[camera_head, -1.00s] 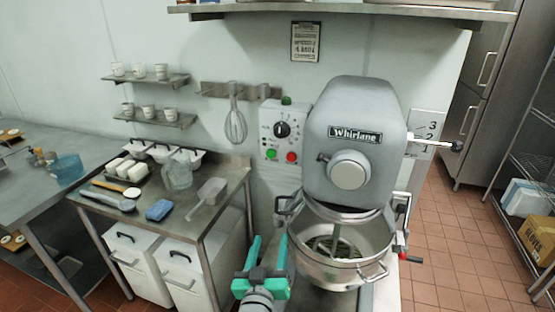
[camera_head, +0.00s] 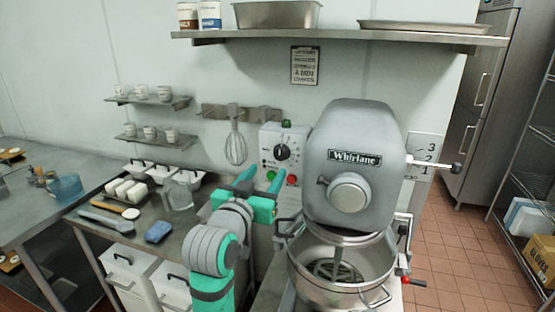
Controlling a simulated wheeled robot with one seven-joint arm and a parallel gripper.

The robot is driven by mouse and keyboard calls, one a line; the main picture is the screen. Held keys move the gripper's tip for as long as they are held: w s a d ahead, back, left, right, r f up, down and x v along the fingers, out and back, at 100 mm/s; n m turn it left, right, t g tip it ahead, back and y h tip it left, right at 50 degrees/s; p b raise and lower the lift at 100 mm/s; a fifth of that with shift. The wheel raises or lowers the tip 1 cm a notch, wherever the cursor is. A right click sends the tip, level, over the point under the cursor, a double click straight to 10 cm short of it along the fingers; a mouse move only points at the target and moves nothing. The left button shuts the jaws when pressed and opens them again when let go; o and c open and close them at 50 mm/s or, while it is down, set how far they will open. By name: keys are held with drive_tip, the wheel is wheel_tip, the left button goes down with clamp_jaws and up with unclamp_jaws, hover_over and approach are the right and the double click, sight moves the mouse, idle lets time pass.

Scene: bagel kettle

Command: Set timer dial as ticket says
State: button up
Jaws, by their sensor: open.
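The black timer dial (camera_head: 283,152) sits on a pale control box (camera_head: 268,140) fixed to the wall, left of the mixer. Its pointer is too small to read.
The grey Whirlane mixer (camera_head: 352,165) with its steel bowl (camera_head: 341,264) stands close to the right of my gripper. A side table (camera_head: 115,222) holds tubs, a blue sponge (camera_head: 158,231) and a clear jug. A shelf (camera_head: 340,38) runs above.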

sight(280, 156)
drive_tip(key=x, duration=0.9)
drive_tip(key=shift+w+d+f, duration=0.1)
drive_tip(key=shift+w, duration=0.2)
drive_tip(key=shift+c, duration=0.4)
drive_tip(key=c, duration=1)
